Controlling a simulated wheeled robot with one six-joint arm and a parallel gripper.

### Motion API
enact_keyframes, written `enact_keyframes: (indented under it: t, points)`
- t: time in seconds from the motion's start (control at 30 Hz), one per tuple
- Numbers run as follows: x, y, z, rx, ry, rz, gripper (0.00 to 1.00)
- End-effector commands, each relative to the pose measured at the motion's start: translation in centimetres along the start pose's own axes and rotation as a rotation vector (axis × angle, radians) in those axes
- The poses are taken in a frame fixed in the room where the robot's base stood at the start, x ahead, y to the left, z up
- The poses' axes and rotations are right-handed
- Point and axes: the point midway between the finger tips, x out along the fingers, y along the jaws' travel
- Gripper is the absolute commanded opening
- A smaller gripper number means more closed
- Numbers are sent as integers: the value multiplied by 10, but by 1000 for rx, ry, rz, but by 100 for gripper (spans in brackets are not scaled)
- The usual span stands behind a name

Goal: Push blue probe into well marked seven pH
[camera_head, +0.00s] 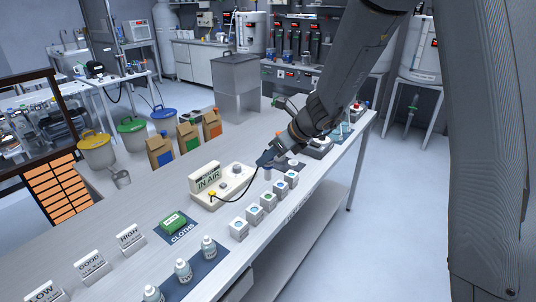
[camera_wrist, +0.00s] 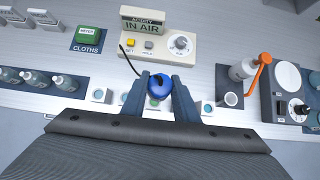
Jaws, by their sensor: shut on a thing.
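My gripper (camera_wrist: 161,98) is shut on the blue probe (camera_wrist: 158,86), whose round blue top shows between the two fingers in the wrist view. In the head view my gripper (camera_head: 271,160) is above the bench, near the far part of a row of small white well blocks (camera_head: 268,201). The row also shows in the wrist view, with one block (camera_wrist: 101,95) left of my fingers. Markings on the blocks are too small to read, so I cannot tell which is seven. The probe's lower end is hidden, and I cannot tell whether it touches a block.
A cream meter (camera_head: 232,182) with a sign reading IN AIR stands beside the row, and a black cable runs from it to the probe. A green box (camera_head: 173,221) sits on the CLOTHS mat. White bottles (camera_head: 183,269) stand on a dark mat at the near edge.

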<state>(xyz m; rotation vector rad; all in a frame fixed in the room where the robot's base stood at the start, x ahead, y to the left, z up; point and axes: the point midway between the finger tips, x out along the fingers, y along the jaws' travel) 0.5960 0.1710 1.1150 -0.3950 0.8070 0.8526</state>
Motion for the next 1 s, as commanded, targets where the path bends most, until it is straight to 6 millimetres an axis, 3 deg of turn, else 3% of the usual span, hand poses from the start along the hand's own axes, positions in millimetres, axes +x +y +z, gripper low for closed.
enact_keyframes:
  t: [0.37, 1.0]
  points:
    - [3, -1, -4, 0, 1, -1, 0]
    - [41, -1, -35, 1, 0, -2, 0]
